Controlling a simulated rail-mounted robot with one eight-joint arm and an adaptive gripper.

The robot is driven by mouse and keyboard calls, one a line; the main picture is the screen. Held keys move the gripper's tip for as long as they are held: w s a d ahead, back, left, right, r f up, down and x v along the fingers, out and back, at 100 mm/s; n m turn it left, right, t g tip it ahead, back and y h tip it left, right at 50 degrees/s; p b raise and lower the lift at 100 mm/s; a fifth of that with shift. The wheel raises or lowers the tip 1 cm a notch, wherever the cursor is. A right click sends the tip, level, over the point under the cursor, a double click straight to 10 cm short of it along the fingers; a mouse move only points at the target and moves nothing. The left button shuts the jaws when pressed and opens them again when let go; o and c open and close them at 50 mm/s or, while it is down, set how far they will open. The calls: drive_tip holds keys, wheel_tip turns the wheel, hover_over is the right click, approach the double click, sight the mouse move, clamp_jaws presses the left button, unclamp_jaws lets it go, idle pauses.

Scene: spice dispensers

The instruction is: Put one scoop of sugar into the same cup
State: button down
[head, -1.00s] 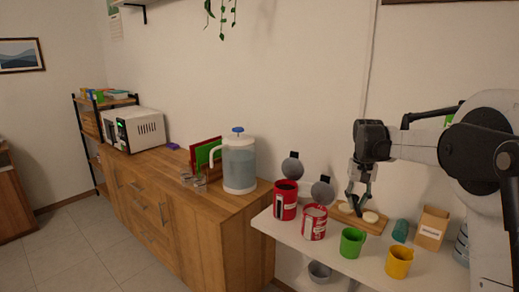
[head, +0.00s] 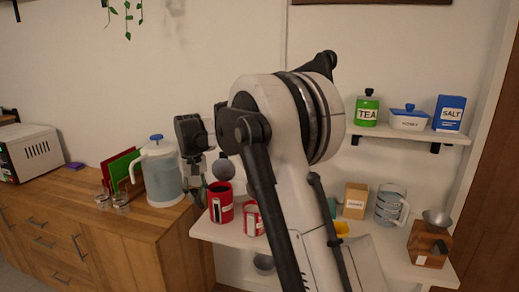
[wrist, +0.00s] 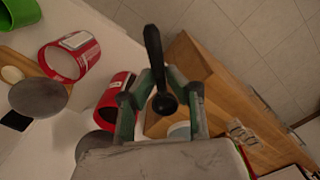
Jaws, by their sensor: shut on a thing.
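My gripper (wrist: 160,84) is shut on a black scoop (wrist: 154,48), whose dark round end faces the wrist camera. In the head view my gripper (head: 196,172) hangs left of the red tins, by the glass pitcher. One red tin (head: 221,210) stands on the white shelf; it shows in the wrist view (wrist: 122,88) with a dark inside. A second red tin (head: 252,226), partly behind my arm, shows pale inside in the wrist view (wrist: 62,62). Their labels are unreadable, so I cannot tell which holds sugar. A green cup (wrist: 20,12) is at the wrist view's corner. A yellow cup (head: 341,229) is mostly hidden.
The pitcher (head: 160,174) and small glass jars (head: 121,204) stand on the wooden counter (head: 135,232). A cardboard box (head: 355,200), a glass jug (head: 390,204) and a wooden grinder (head: 430,240) stand right.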

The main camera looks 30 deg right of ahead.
drive_tip(key=d+r+n+g+h+p, duration=0.1)
drive_tip(key=d+r+n+h+p, duration=0.2)
drive_tip(key=d, duration=0.9)
drive_tip(key=s+d+r+n+g+h+p, duration=0.1)
drive_tip(key=d+r+n+h+p, duration=0.2)
drive_tip(key=d+r+n+h, duration=0.3)
drive_tip(key=d+r+n, duration=0.3)
drive_tip(key=d+n, duration=0.2)
drive_tip(key=d, duration=0.1)
drive_tip(key=shift+d+r+n+p, duration=0.25)
drive_tip(key=shift+d+n+p, duration=0.05)
drive_tip(key=shift+d+n, duration=0.1)
drive_tip(key=shift+f, duration=0.15)
